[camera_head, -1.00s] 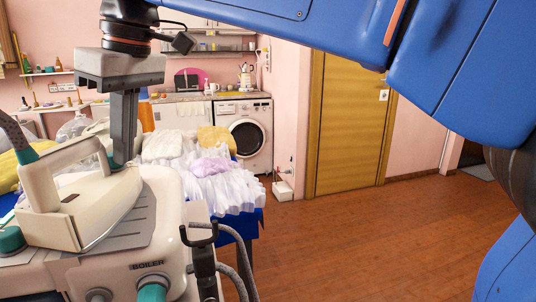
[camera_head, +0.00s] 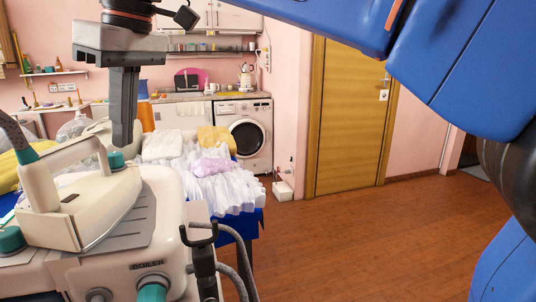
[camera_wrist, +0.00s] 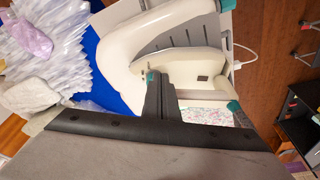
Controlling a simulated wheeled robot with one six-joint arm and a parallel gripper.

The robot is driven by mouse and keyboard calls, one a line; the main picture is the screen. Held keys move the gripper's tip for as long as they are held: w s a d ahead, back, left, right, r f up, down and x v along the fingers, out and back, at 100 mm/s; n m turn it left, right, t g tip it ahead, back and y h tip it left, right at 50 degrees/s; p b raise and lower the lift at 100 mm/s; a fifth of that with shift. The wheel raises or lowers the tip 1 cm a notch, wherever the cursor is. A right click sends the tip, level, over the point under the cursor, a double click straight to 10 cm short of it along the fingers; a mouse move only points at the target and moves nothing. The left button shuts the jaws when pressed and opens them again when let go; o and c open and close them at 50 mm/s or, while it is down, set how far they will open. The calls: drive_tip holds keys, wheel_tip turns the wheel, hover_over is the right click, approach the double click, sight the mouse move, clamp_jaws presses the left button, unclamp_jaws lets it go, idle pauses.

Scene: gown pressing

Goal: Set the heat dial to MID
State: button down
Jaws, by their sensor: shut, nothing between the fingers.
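A cream steam iron (camera_head: 90,205) rests on the grey plate of a boiler station (camera_head: 165,230). A small teal dial (camera_head: 116,160) stands on top of the iron at its front end; I take it for the heat dial. Its markings are too small to read, so its setting cannot be told. My gripper (camera_head: 122,143) is shut and empty, pointing down just above the dial.
The iron's tall handle (camera_head: 60,165) stands close left of my gripper. A teal boiler knob (camera_head: 152,291) and a black hook (camera_head: 200,236) are at the station's front. White ruffled cloth (camera_head: 225,192) lies behind. Open floor (camera_head: 350,245) is to the right.

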drive_tip(key=shift+r, duration=1.5)
